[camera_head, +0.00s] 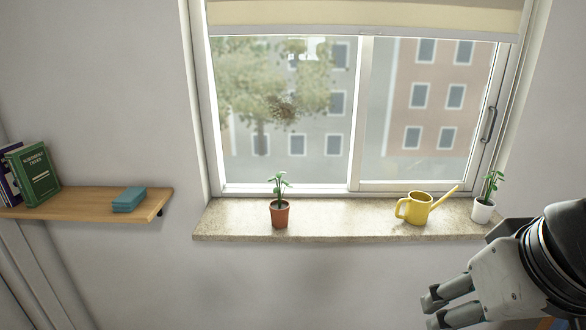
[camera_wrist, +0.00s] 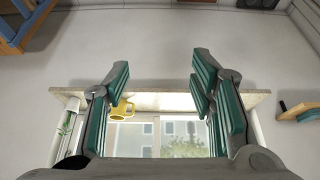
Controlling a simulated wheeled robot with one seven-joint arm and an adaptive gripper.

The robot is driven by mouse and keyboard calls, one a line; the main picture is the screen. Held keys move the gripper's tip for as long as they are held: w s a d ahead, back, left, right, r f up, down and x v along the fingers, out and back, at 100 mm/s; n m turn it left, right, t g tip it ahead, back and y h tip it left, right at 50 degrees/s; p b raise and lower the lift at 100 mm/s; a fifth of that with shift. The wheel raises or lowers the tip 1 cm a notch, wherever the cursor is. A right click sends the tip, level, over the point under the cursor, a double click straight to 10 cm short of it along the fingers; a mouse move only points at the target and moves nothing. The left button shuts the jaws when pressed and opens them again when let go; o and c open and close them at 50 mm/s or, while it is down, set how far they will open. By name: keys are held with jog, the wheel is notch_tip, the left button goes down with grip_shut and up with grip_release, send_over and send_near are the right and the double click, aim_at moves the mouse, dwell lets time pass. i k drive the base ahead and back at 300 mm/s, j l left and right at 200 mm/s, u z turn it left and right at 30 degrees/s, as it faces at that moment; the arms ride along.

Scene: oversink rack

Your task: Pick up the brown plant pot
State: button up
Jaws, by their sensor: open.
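The brown plant pot (camera_head: 279,214) stands upright on the stone window sill, left of its middle, with a small green plant in it. In the wrist view I cannot make it out; the right finger covers part of the sill there. My gripper (camera_head: 430,311) is at the lower right of the head view, well to the right of the pot and apart from it. In the wrist view my gripper (camera_wrist: 160,95) has its fingers wide apart, with nothing held between them.
The sill (camera_head: 340,222) also bears a yellow watering can (camera_head: 416,209) and a white plant pot (camera_head: 482,211) at the right. A wooden shelf (camera_head: 85,204) at the left holds books (camera_head: 36,175) and a teal box (camera_head: 129,199). The sill between pot and can is clear.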

aim_at(280, 208)
jog(key=i+u, duration=0.2)
jog(key=i, duration=0.5)
jog(key=i+l+u, duration=0.15)
jog(key=i, duration=0.6)
